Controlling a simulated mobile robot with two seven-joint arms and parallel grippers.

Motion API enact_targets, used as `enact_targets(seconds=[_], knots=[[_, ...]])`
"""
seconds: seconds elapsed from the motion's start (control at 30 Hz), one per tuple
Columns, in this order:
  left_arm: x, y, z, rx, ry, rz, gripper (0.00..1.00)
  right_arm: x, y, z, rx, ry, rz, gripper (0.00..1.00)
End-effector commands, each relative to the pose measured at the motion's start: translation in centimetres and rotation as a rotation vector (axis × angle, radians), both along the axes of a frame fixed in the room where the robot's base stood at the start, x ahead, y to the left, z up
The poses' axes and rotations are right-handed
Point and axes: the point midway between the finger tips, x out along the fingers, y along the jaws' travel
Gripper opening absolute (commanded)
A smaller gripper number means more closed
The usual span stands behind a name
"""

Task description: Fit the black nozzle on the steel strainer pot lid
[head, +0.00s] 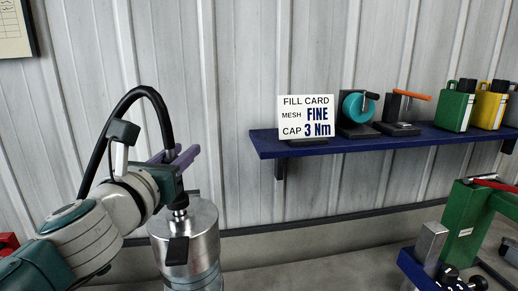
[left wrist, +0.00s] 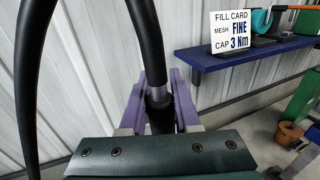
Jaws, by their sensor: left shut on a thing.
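The steel strainer pot (head: 205,250) stands at the lower middle in the head view, with its round lid (head: 203,212) on top. My left gripper (head: 180,157), with purple fingers, is above the lid and shut on the black nozzle (left wrist: 160,122) at the end of a black hose (left wrist: 148,40) with a grey collar. The hose also arcs above my arm in the head view (head: 128,97). A small steel fitting (head: 180,214) and a black lever-like piece (head: 177,251) show below the gripper at the lid. The fingers hide most of the nozzle; whether it touches the lid I cannot tell. My right gripper is out of view.
A blue wall shelf (head: 350,143) carries a fill card (head: 306,117) reading FINE, 3 Nm, a teal reel (head: 358,107), an orange-handled device (head: 400,112) and coloured cans (head: 457,108). A green frame (head: 467,222) stands at lower right. Open floor lies between pot and frame.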

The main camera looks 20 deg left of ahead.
Motion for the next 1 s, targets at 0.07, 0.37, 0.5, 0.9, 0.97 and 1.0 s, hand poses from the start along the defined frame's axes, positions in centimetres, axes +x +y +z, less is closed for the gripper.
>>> enact_targets(seconds=[0.07, 0.37, 0.5, 0.9, 0.97, 1.0], knots=[[0.0, 0.0, -0.3, -0.001, -0.002, 0.000, 0.00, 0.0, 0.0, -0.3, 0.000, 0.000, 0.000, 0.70], [0.0, 0.0, -1.0, -0.001, -0.002, -0.001, 0.00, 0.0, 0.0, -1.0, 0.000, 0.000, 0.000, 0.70], [0.0, 0.0, -1.4, -0.001, -0.002, -0.001, 0.00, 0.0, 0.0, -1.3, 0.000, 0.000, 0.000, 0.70], [0.0, 0.0, -1.6, -0.001, -0.001, -0.001, 0.56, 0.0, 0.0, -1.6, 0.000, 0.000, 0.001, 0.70], [0.0, 0.0, -1.6, -0.001, -0.001, -0.001, 0.63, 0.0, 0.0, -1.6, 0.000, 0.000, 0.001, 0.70], [0.0, 0.0, -1.6, -0.001, -0.001, -0.001, 0.65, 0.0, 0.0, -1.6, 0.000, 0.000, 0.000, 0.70]])
